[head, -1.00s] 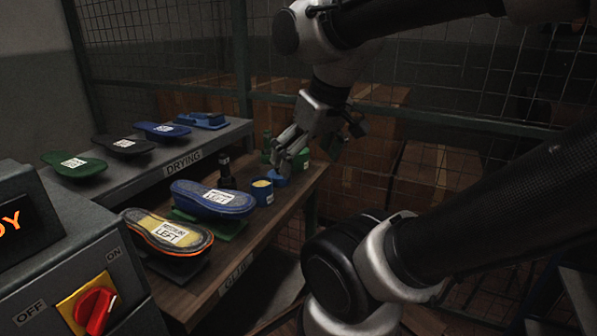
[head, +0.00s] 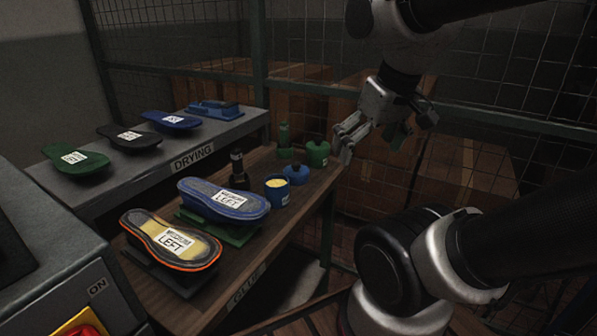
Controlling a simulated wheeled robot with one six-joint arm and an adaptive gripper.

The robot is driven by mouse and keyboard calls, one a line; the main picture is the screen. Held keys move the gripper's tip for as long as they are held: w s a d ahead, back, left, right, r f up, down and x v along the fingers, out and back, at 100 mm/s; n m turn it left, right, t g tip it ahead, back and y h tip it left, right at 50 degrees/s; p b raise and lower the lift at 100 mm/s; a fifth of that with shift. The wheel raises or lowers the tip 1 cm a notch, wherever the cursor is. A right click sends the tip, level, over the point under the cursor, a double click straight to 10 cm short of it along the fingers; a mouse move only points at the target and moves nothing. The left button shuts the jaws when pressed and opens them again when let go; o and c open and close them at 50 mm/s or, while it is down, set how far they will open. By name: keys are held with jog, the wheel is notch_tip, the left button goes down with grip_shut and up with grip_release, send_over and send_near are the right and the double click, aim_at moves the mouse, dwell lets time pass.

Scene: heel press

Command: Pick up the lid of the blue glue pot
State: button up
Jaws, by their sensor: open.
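The blue glue pot (head: 276,191) stands open on the wooden glue table, with yellow glue showing at its top. A blue lid with a small knob (head: 295,174) lies on the table just behind and right of the pot. My gripper (head: 345,138) is open and empty. In the picture it is above and to the right of the lid, apart from it, near the table's far right end. Nothing hides the lid or the pot.
A green pot (head: 317,153) and a green bottle (head: 284,140) stand behind the lid. A dark bottle (head: 238,170) stands left of the blue pot. Soles, one blue (head: 224,199) and one orange-edged (head: 170,240), lie in front. The drying shelf (head: 192,158) is at left; mesh fencing is behind.

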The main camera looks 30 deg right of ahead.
jog(key=f, duration=0.1)
jog(key=n+g+y, duration=0.1)
jog(key=n+g, duration=0.4)
jog(key=n, duration=0.9)
send_near(296, 163)
jog(key=s+f, duration=0.2)
jog(key=f, duration=0.1)
jog(key=s+f, duration=0.1)
jog(key=f, duration=0.1)
jog(key=shift+s+d, duration=0.1)
jog(key=shift+d, duration=0.05)
jog(key=w+r+n, duration=0.1)
jog(key=n, duration=0.1)
jog(key=w+r+n, duration=0.1)
jog(key=n, duration=0.1)
jog(key=shift+w+n, duration=0.4)
jog(key=n, duration=0.3)
jog(key=shift+n, duration=0.3)
jog(key=shift+f, duration=0.3)
jog(key=f, duration=0.4)
jog(key=a+f, duration=0.1)
jog(key=f, duration=0.2)
jog(key=shift+s+a, duration=0.15)
jog(key=shift+s, duration=0.15)
jog(key=c, duration=0.9)
